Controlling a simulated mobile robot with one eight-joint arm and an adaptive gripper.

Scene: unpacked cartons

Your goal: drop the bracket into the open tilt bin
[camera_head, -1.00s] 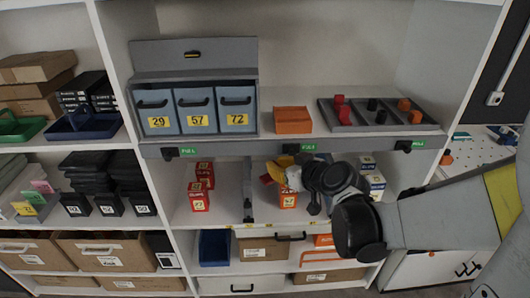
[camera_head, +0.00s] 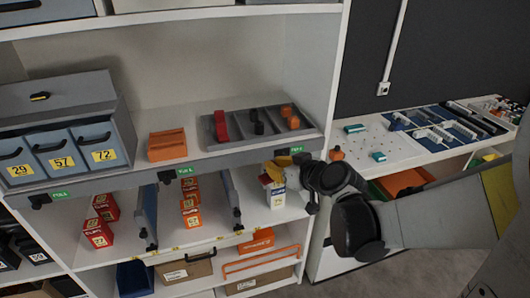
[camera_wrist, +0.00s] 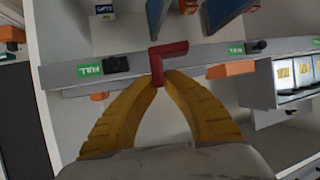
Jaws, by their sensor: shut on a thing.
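My gripper (camera_head: 272,174) has yellow fingers and is in front of the shelf unit, near the right end of the grey shelf lip. In the wrist view my gripper (camera_wrist: 162,80) is shut on a red L-shaped bracket (camera_wrist: 169,51), which sticks out beyond the fingertips. Three blue-grey bins labelled 29 (camera_head: 19,170), 57 (camera_head: 62,162) and 72 (camera_head: 104,154) sit in a cabinet on the upper shelf at left, well apart from my gripper. They also show at the right of the wrist view (camera_wrist: 291,96).
An orange bin (camera_head: 167,146) and a grey compartment tray (camera_head: 211,139) with red, black and orange pieces stand on the upper shelf. Small boxes and dividers (camera_head: 231,190) fill the shelf below. A white workbench (camera_head: 378,143) stands at right, with an orange bin (camera_head: 405,182) below its top.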

